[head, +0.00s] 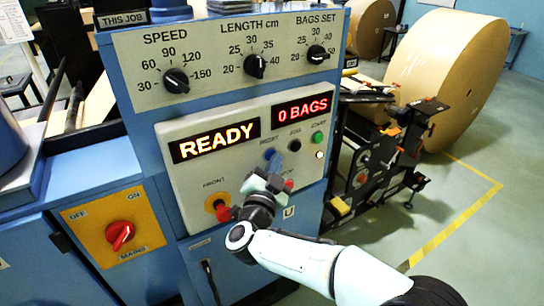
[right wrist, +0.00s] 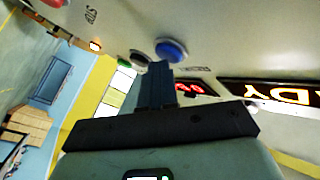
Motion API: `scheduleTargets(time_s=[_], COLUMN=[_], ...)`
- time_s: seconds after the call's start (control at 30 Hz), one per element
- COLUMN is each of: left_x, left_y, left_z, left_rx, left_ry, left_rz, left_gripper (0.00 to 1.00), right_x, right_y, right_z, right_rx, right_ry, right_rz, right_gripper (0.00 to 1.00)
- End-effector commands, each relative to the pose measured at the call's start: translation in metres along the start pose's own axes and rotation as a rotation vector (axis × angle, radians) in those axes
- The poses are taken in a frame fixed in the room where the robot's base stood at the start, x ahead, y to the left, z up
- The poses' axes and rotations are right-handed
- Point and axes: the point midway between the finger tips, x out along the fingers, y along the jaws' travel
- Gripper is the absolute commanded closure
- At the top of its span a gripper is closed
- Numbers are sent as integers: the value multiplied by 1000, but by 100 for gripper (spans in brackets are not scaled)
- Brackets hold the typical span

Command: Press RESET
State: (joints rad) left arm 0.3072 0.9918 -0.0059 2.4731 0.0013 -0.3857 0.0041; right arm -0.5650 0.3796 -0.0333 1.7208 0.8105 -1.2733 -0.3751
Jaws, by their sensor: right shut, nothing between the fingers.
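The blue RESET button (head: 269,153) is on the light control panel, below the displays; its label sits just above it. It also shows as a blue cap in the right wrist view (right wrist: 171,50). My right gripper (head: 273,168) is shut and empty, with its fingertips just below the button in the head view. In the right wrist view the closed fingers (right wrist: 155,72) point toward the panel, and their tips lie close beside the blue cap. I cannot tell whether they touch the panel. My left gripper is not in view.
The READY display (head: 213,143) and 0 BAGS display (head: 302,107) are lit. A black JOG button (head: 294,145) and green START button (head: 318,138) are right of RESET. A red mushroom button (head: 220,209) is lower left. A large kraft roll (head: 450,75) stands at right.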

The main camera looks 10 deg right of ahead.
Motion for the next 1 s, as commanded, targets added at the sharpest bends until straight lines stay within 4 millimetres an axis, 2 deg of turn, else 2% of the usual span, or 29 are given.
scheduleTargets(time_s=[0.23, 0.67, 1.0], left_x=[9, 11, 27], left_y=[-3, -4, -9], left_z=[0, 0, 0], left_rx=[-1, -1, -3], left_ry=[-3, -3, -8], left_rz=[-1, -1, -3], left_gripper=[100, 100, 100], right_x=[-9, -13, -36], right_y=[7, 9, 27], right_z=[-5, -9, -24], right_rx=[0, 1, 2], right_ry=[-1, 0, -1], right_rz=[-1, 0, 0], right_gripper=[100, 100, 100])
